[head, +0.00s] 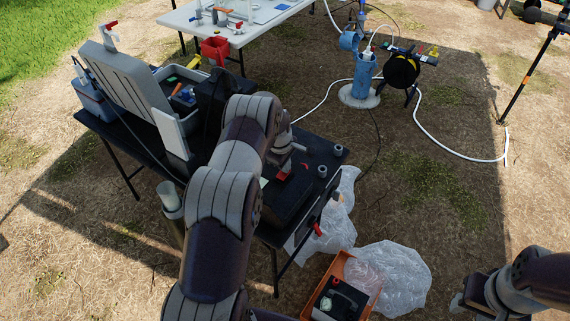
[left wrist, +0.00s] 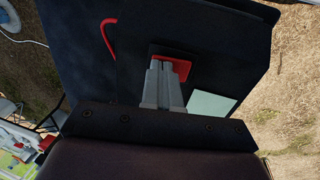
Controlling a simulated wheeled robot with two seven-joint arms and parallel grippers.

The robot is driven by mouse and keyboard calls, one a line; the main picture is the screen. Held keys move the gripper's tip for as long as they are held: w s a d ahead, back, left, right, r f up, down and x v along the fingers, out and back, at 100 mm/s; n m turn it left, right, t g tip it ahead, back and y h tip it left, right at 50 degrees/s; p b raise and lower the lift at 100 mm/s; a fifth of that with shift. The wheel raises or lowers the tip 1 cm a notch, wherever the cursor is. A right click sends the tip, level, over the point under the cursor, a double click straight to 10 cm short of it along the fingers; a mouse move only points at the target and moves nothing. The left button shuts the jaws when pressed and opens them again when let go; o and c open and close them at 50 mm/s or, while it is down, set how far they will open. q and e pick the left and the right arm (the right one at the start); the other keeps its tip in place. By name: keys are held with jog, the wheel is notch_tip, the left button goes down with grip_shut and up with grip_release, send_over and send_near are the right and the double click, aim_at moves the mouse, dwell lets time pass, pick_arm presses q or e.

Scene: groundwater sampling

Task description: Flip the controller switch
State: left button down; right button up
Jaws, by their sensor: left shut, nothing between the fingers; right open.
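The controller (head: 292,200) is a dark box on the black table, partly hidden by my left arm in the head view. In the left wrist view its dark face (left wrist: 225,50) carries a red switch (left wrist: 183,68) and a pale green label (left wrist: 211,105). My left gripper (head: 283,172) is shut and empty over the controller. In the left wrist view its closed fingers (left wrist: 162,64) reach the red switch and cover part of it; I cannot tell whether they touch it. My right gripper (head: 462,301) is open and empty at the lower right, away from the table.
An open grey case (head: 130,85) and a dark tool tray stand on the black table. An orange crate (head: 322,285) and clear plastic bags (head: 392,275) lie on the ground at the front. A blue wellhead (head: 363,75), a reel (head: 402,70) and a white hose are behind.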

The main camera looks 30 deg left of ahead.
pick_arm(q)
jog(key=shift+w+f+b, duration=0.1)
jog(key=shift+f+b, duration=0.25)
jog(key=shift+b, duration=0.3)
jog(key=shift+d+r, duration=0.1)
jog(key=shift+s+p, duration=0.2)
jog(key=shift+p, duration=0.1)
jog(key=shift+s, duration=0.35)
jog(key=shift+s+p, duration=0.35)
jog(key=shift+s, duration=0.05)
